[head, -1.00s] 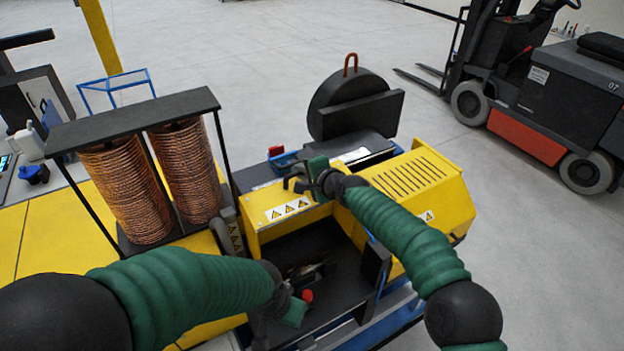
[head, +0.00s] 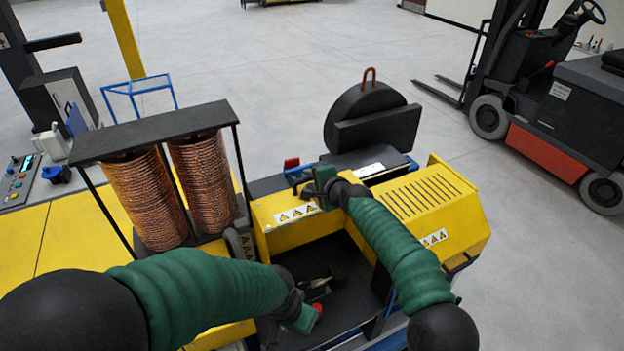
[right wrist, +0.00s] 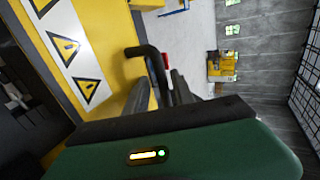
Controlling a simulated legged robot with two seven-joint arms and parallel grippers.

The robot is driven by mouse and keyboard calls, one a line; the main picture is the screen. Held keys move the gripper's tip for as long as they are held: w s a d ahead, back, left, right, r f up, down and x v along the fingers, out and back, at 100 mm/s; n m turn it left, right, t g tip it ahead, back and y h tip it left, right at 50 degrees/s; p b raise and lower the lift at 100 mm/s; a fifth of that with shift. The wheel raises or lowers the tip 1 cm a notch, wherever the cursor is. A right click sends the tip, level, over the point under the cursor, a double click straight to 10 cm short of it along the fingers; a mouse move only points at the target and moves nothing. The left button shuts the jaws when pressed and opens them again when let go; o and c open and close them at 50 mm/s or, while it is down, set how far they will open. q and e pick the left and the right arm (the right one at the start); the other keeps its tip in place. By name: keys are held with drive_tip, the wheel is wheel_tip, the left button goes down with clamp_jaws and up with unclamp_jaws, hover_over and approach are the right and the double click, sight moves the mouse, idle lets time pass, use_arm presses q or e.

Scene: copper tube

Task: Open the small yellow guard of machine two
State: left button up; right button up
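The machine's yellow front panel with warning triangles (head: 285,222) stands above a dark open bay. A vented yellow cover (head: 430,195) is to its right. I cannot tell which is the small guard. My right gripper (head: 312,190) is at the panel's top edge. In the right wrist view, a bent black handle (right wrist: 151,58) is between or just ahead of the dark fingers (right wrist: 160,90), beside the triangle-marked panel (right wrist: 72,50). Whether they close on it is unclear. My left gripper (head: 305,318) is low at the bay; its fingers are hidden.
Two copper coils (head: 205,185) stand in a black frame left of the panel. A dark round part (head: 362,115) with a copper-coloured loop rises behind. A red knob (head: 317,308) is by my left gripper. A forklift (head: 560,130) stands on the floor at right.

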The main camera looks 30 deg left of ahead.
drive_tip(key=shift+b, duration=0.35)
drive_tip(key=b+v, duration=0.4)
drive_tip(key=v, duration=0.1)
drive_tip(key=shift+s+d+b, duration=0.15)
drive_tip(key=shift+d+b, duration=0.2)
drive_tip(key=shift+d, duration=0.05)
drive_tip(key=b+v, duration=0.5)
drive_tip(key=v, duration=0.6)
drive_tip(key=shift+r, duration=0.2)
drive_tip(key=shift+a, duration=0.3)
drive_tip(key=shift+f, duration=0.1)
